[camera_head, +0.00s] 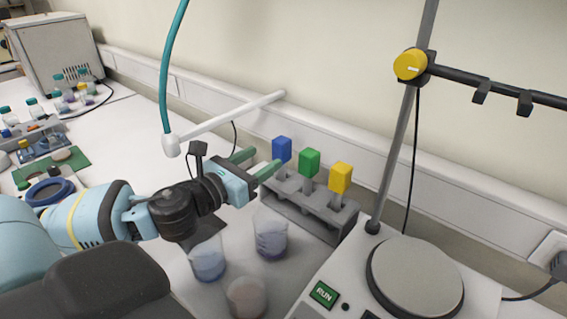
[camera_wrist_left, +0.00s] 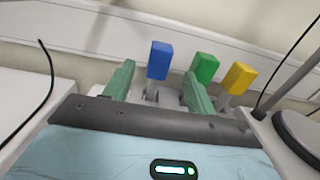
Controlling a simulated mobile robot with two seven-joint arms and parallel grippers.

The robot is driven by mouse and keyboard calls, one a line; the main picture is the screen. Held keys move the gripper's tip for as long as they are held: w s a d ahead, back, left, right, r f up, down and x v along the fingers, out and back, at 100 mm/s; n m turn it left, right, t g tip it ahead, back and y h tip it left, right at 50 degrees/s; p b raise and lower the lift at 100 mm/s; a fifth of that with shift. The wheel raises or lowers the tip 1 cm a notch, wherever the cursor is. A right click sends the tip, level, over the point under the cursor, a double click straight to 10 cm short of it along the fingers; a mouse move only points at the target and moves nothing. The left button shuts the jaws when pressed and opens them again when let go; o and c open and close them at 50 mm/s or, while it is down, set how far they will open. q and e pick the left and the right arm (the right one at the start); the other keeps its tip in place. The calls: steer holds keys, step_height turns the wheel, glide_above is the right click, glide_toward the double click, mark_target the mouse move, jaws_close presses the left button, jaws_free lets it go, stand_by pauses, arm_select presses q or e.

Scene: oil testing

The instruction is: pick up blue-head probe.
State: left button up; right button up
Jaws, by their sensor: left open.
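The blue-head probe (camera_head: 282,149) stands upright in the left slot of a grey rack (camera_head: 316,217), with a green-head probe (camera_head: 309,163) and a yellow-head probe (camera_head: 341,178) beside it. My left gripper (camera_head: 256,162) is open, its green fingers pointing toward the blue head from the left. In the left wrist view the blue head (camera_wrist_left: 160,60) shows between the two open fingers (camera_wrist_left: 158,88), beyond their tips or level with them; I cannot tell if they touch it. The green head (camera_wrist_left: 205,68) lies just right of the right finger. My right gripper is not in view.
Several beakers (camera_head: 271,238) stand below my left gripper, in front of the rack. A hotplate (camera_head: 415,277) with a stand rod (camera_head: 404,130) is at the right. A white arm with a teal tube (camera_head: 168,70) rises behind my left wrist. The wall is close behind the rack.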

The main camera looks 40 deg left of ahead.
mark_target(276, 150)
arm_select(q)
steer(key=shift+w+f, duration=0.1)
steer(key=shift+w, duration=0.95)
steer(key=shift+w, duration=0.1)
steer(key=shift+w+d+p, duration=0.2)
steer(key=shift+w+p, duration=0.15)
steer(key=shift+w, duration=1.6)
steer(key=shift+w+d, duration=0.1)
steer(key=shift+w, duration=0.6)
steer(key=shift+c, duration=0.5)
steer(key=c, duration=1)
